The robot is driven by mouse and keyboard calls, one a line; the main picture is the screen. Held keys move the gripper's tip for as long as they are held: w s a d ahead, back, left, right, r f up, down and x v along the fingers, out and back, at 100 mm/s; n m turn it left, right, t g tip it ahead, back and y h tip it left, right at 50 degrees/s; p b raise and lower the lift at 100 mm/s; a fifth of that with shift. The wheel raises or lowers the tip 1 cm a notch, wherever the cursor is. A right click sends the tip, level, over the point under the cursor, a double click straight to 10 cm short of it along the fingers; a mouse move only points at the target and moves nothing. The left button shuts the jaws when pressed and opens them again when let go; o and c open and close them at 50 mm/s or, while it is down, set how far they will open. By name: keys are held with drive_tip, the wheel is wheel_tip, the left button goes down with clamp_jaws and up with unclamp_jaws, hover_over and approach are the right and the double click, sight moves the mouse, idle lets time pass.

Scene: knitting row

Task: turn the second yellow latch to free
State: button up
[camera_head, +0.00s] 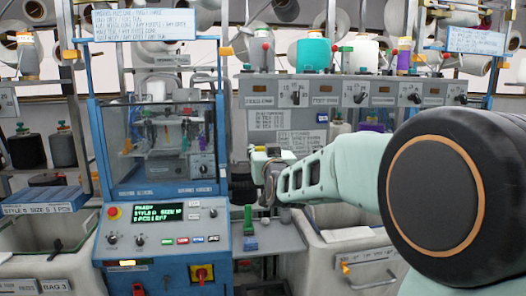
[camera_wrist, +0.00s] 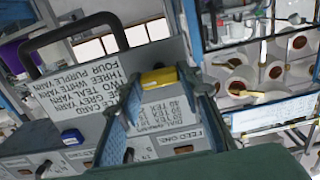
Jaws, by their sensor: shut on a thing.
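My gripper (camera_head: 268,172) is at the end of my pale green arm, in front of the machine row at the picture's middle. In the wrist view its two fingers (camera_wrist: 160,88) stand on either side of a yellow latch (camera_wrist: 158,77) and are shut on it. A small yellow patch (camera_head: 258,148) shows at the gripper in the head view. The latch's base and its turn angle are hidden or too small to tell. Other small yellow pieces show on the left machine's posts, at left (camera_head: 72,54) and right (camera_head: 227,51). I cannot tell the latches' order.
A blue machine with a clear guard (camera_head: 160,145) and a control panel (camera_head: 165,228) stands left of my gripper. A grey panel of knobs (camera_head: 350,92) runs behind it. White bins (camera_head: 350,240) stand below. A printed card (camera_wrist: 90,75) is close in the wrist view.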

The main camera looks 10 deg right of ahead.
drive_tip(key=c, duration=0.5)
drive_tip(key=shift+n+b, duration=0.3)
drive_tip(key=shift+b, duration=0.3)
drive_tip(key=n+b, duration=0.7)
drive_tip(key=shift+a+f, duration=0.1)
drive_tip(key=n+b, duration=0.1)
drive_tip(key=n, duration=0.4)
drive_tip(key=shift+n+b, duration=0.3)
drive_tip(key=shift+b, duration=0.1)
drive_tip(key=n, duration=0.4)
drive_tip(key=shift+n, duration=0.3)
